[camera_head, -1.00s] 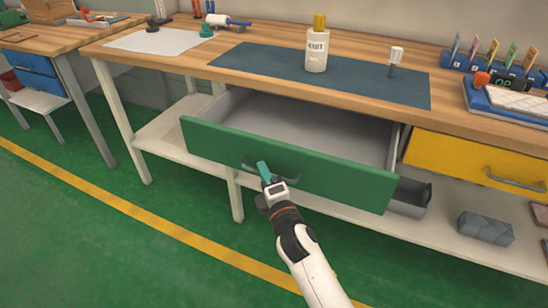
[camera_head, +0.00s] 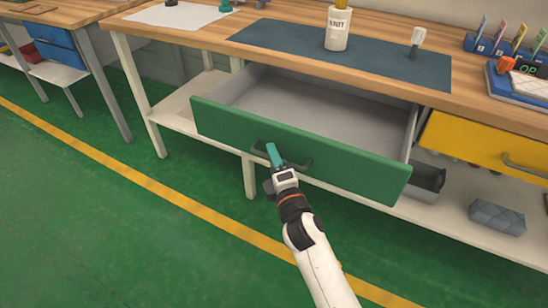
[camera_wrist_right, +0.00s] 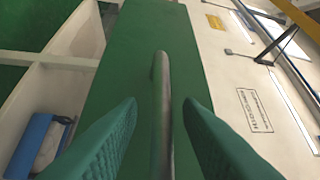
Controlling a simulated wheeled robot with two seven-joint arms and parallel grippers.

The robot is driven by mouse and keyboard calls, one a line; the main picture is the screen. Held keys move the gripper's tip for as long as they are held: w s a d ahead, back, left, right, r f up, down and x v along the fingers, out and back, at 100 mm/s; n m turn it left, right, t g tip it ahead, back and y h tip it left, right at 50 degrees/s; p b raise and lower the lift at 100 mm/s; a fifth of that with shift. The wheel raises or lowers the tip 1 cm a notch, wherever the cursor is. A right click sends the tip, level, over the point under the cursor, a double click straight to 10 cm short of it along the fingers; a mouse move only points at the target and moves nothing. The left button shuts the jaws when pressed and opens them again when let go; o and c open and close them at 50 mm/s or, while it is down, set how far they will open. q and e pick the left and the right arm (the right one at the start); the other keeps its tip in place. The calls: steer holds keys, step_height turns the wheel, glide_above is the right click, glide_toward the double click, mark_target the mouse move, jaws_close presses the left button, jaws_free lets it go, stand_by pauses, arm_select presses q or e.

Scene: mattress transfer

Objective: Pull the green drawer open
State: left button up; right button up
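The green drawer (camera_head: 345,172) under the workbench stands pulled out, its grey inside (camera_head: 320,110) showing empty where visible. Its dark bar handle (camera_head: 300,166) is on the front panel. My right gripper (camera_head: 274,155) is at this handle, coming from below and in front. In the right wrist view, the handle (camera_wrist_right: 162,110) runs between the two green fingers (camera_wrist_right: 160,115). A gap shows on both sides of the handle, so the gripper is open around it. My left gripper is not in view.
A closed yellow drawer (camera_head: 480,145) is to the right under the wooden workbench (camera_head: 145,38). A white bottle (camera_head: 337,30) stands on the dark mat (camera_head: 290,42). Grey bins (camera_head: 498,217) sit on the lower shelf. The green floor in front is clear.

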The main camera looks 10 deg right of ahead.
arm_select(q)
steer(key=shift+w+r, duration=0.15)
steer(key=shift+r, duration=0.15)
arm_select(e)
steer(key=v, duration=1.2)
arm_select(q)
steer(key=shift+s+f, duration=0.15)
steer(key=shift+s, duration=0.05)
